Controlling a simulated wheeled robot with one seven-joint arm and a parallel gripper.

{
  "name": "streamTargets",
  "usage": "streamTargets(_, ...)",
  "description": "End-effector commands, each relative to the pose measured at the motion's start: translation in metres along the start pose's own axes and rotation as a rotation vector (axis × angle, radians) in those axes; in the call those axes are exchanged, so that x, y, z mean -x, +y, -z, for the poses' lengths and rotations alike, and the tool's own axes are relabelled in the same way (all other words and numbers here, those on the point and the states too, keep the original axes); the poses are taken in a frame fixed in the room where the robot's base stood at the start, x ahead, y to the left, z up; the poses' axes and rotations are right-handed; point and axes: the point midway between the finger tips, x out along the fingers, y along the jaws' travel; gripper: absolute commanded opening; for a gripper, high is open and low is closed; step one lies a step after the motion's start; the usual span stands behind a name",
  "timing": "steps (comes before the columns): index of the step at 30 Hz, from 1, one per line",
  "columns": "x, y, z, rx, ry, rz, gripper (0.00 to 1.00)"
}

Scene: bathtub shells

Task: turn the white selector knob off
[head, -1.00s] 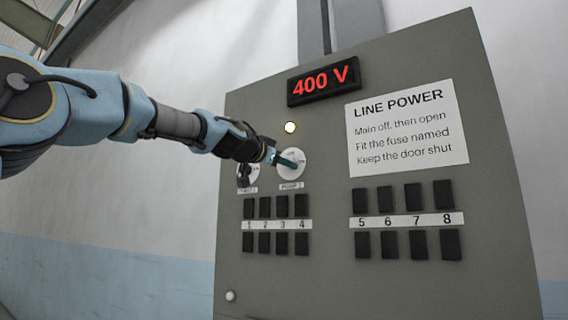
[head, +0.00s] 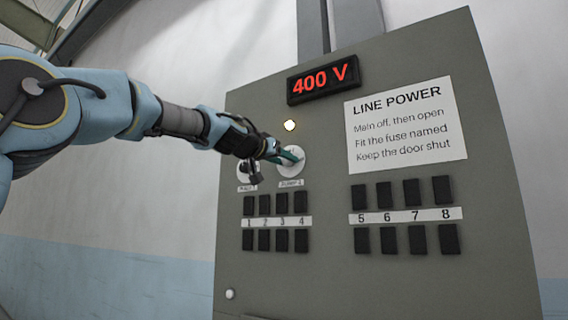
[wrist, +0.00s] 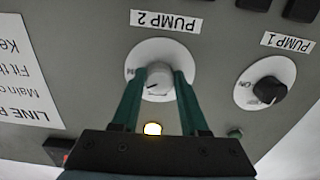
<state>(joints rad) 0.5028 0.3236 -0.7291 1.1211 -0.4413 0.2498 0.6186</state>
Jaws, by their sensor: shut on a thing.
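A short dark mark shows on the knob's face, towards the lower left in the wrist view. Part of the dial's lettering shows beside the left finger; the rest is hidden. In the head view my gripper (head: 291,156) is at the right-hand dial and covers the knob.
A black knob (wrist: 270,90) on the PUMP 1 dial is close beside. A yellow lamp (head: 290,125) is lit above the dials. The display (head: 323,80) reads 400 V. Rows of black fuses, numbered 1 to 8, are below, with a LINE POWER notice (head: 407,123) at right.

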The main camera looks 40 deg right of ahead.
Motion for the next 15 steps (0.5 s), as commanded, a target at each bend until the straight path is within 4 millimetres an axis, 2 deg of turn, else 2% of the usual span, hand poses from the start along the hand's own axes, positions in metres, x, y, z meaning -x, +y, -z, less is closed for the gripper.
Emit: streamTargets(15,-0.0004,0.0021,-0.0005,0.489,-0.002,-0.001,0.00)
